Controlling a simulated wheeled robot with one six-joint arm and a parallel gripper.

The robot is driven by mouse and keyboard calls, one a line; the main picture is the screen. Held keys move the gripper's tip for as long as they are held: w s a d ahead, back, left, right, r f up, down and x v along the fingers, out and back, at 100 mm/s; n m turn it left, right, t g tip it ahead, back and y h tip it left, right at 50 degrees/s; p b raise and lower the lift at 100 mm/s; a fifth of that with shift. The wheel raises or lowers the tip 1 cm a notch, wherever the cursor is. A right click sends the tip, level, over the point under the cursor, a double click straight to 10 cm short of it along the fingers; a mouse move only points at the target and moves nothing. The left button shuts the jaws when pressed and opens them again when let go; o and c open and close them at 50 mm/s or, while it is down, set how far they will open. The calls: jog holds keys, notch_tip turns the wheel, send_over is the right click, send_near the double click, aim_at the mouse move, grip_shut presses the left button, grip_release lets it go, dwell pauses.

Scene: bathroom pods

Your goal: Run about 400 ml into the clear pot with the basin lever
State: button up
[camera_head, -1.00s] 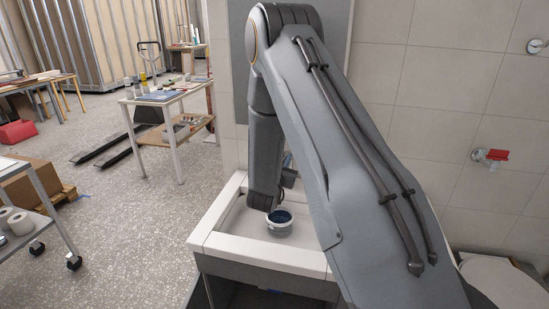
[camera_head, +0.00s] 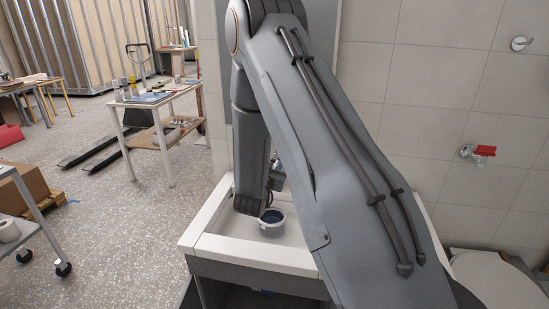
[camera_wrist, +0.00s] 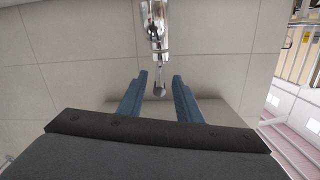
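The clear pot (camera_head: 272,226) stands in the white basin (camera_head: 232,251), with something dark blue showing inside its rim; I cannot tell how much water it holds. My arm bends down over the basin. In the wrist view my gripper (camera_wrist: 158,78) has its two blue fingers apart with nothing between them. The chrome tap with its lever (camera_wrist: 154,30) is just ahead of the fingertips, its rounded end showing in line with the gap. In the head view my arm hides most of the tap and the gripper.
A tiled wall is behind the basin. A red-handled valve (camera_head: 484,151) sticks out of the wall at the right, above a toilet (camera_head: 497,281).

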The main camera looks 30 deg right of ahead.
jog(key=shift+b+v, duration=0.65)
jog(key=shift+v, duration=1.95)
